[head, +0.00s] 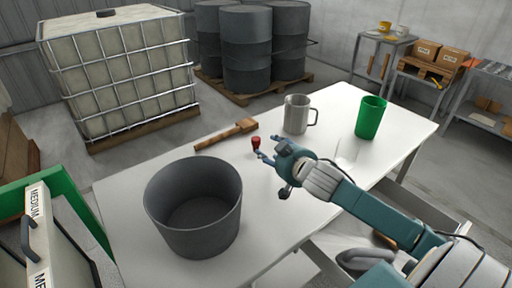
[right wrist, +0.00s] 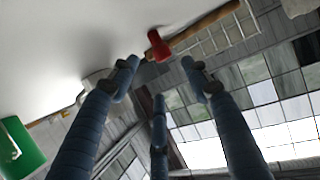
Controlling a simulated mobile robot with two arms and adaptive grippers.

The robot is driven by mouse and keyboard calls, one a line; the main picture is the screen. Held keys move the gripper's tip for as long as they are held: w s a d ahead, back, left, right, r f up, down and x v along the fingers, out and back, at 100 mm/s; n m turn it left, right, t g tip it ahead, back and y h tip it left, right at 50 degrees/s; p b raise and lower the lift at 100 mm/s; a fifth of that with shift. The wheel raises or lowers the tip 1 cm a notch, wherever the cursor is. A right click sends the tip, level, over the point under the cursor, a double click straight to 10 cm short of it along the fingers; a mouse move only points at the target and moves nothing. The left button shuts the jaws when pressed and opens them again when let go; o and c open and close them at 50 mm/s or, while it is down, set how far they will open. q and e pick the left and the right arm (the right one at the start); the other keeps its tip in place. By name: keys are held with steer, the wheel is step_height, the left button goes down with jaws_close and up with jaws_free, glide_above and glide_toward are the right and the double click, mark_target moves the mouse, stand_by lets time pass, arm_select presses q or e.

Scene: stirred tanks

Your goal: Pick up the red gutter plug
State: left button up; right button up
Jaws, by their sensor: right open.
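The red gutter plug (head: 256,141) is a small red piece on the white table, just beyond my right fingertips in the head view. In the right wrist view the plug (right wrist: 158,45) shows ahead of the spread fingers, near the gap between the two upper fingertips. My right gripper (head: 266,151) is open and empty, low over the table and close to the plug. Its fingers (right wrist: 160,72) stand apart in the right wrist view, and I see no clear contact with the plug. My left gripper is not in view.
A wooden mallet (head: 226,134) lies just behind the plug. A grey bucket (head: 193,240) stands at the left front, a metal jug (head: 297,115) and a green cup (head: 370,118) to the right on the white table (head: 130,185). Bare table lies between bucket and gripper.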

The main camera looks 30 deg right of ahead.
mark_target(258, 143)
steer(key=x, duration=0.5)
steer(key=p+x, duration=0.1)
steer(key=x, duration=0.4)
steer(key=shift+w+a, duration=0.1)
steer(key=shift+a, duration=0.1)
steer(key=c, duration=0.9)
